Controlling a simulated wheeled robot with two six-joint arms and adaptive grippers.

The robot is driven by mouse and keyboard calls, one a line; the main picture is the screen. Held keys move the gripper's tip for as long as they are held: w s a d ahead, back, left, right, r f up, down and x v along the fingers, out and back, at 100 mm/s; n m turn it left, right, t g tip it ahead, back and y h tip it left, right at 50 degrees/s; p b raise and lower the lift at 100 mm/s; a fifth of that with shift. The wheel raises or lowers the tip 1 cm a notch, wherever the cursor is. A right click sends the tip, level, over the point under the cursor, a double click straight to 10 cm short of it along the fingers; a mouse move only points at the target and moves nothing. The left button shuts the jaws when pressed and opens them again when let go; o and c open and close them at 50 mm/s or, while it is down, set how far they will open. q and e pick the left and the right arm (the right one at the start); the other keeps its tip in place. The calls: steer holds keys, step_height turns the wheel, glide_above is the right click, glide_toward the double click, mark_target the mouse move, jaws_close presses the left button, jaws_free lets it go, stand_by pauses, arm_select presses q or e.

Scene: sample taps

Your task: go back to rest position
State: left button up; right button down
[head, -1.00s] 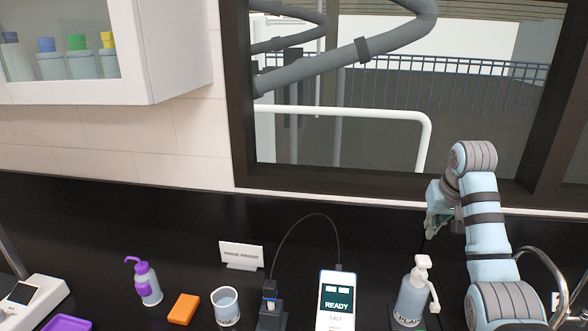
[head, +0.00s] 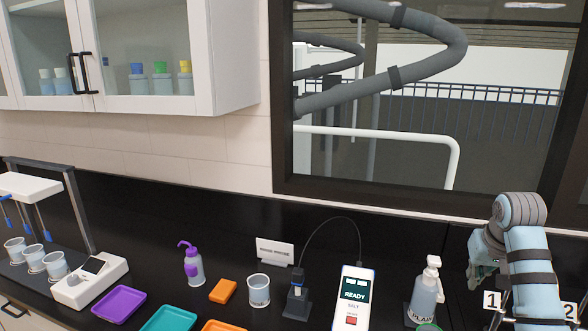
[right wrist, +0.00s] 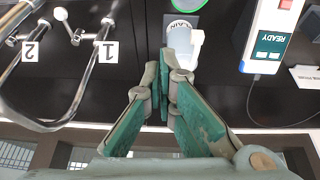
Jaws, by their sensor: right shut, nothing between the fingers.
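My right gripper (head: 482,270) hangs at the right of the head view, to the right of the white-pumped PLAIN bottle (head: 424,292). In the right wrist view its green-padded fingers (right wrist: 164,76) are shut with nothing between them. They point toward the PLAIN bottle, whose white pump (right wrist: 196,46) shows just beyond them, apart from anything held. The metal taps with cards 1 (right wrist: 105,52) and 2 (right wrist: 30,50) lie to the left there. In the head view my right arm partly hides the taps. My left gripper is not in view.
The meter reading READY (head: 354,294), a beaker (head: 258,290), an orange block (head: 223,291) and a purple wash bottle (head: 193,265) stand on the black counter. Purple (head: 119,303) and teal (head: 168,319) trays lie at the front. A stirrer stand with beakers (head: 55,264) is at the left.

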steer(key=s+a+f+n, duration=0.2)
steer(key=s+a+f, duration=0.25)
steer(key=f, duration=0.55)
steer(key=s+a+f+n, duration=0.1)
steer(key=s+a+f, duration=0.35)
steer(key=f, duration=0.55)
steer(key=s+a+f+n, duration=0.1)
steer(key=s+a+f, duration=0.15)
steer(key=s, duration=0.55)
steer(key=s+a+f, duration=0.1)
steer(key=s+a, duration=0.2)
steer(key=s, duration=0.5)
steer(key=s+a+f+n, duration=0.1)
steer(key=s+a+f, duration=0.1)
steer(key=s, duration=0.5)
steer(key=s+d+f+g+y+b, duration=0.1)
steer(key=s+f+b, duration=0.1)
steer(key=f, duration=1)
steer(key=s+f+g+b, duration=0.1)
steer(key=s+f+b, duration=0.1)
steer(key=f, duration=1.1)
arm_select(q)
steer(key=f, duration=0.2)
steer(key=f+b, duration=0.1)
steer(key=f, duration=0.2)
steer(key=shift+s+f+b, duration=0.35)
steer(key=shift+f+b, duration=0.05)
arm_select(e)
steer(key=s+d+f+m+g, duration=0.1)
steer(key=s+f, duration=1.2)
